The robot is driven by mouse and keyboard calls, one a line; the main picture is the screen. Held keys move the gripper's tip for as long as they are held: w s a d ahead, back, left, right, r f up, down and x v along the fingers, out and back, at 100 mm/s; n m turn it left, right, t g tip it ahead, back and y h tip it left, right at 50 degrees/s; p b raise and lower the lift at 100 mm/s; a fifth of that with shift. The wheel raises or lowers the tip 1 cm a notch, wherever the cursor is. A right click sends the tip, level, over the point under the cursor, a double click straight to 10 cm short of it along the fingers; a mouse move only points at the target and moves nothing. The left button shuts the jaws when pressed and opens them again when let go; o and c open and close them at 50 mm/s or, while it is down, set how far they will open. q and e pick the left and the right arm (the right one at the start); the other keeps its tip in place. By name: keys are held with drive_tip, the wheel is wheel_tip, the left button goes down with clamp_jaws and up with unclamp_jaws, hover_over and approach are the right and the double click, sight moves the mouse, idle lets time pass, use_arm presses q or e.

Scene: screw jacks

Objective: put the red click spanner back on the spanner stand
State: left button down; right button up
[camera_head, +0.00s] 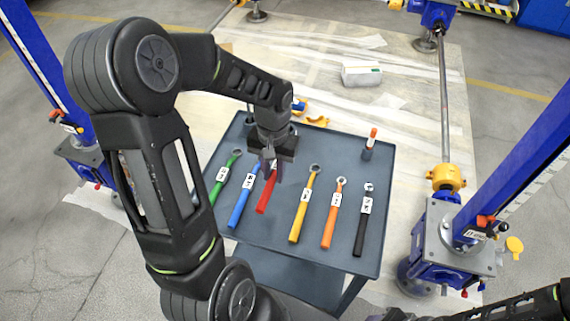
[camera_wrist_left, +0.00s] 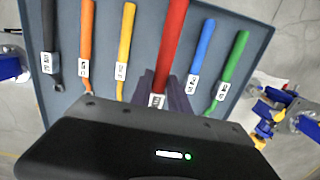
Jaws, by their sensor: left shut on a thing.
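The red click spanner (camera_head: 264,196) is in my left gripper (camera_head: 272,174), which is shut on it near its white label. In the left wrist view the red handle (camera_wrist_left: 172,35) runs up from between the dark fingers (camera_wrist_left: 165,92) and looks larger than the other handles, so it seems held above the surface. Its head is hidden by the gripper. Below is a grey trolley top (camera_head: 335,250), apparently the spanner stand, with other spanners in a row: green (camera_head: 219,185), blue (camera_head: 240,205), yellow (camera_head: 301,212), orange (camera_head: 331,220) and black (camera_head: 361,225). The red spanner is between blue and yellow.
A small orange-topped item (camera_head: 369,143) stands at the trolley's back right. Blue lift columns rise at left (camera_head: 45,60) and right (camera_head: 520,165). A white box (camera_head: 361,74) lies on the floor sheet behind. My right arm shows at bottom right.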

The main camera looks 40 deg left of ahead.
use_arm(q)
drive_tip(key=shift+a+f, duration=0.1)
drive_tip(key=shift+f, duration=2.85)
drive_tip(key=shift+f+p, duration=0.4)
drive_tip(key=shift+f, duration=1.65)
drive_tip(key=shift+f, duration=0.2)
drive_tip(key=c, duration=1.3)
unclamp_jaws()
drive_tip(key=shift+o, duration=0.2)
drive_tip(key=shift+r, duration=0.1)
drive_tip(key=r, duration=1.2)
drive_tip(key=shift+w+a+r, duration=0.1)
drive_tip(key=shift+w, duration=0.25)
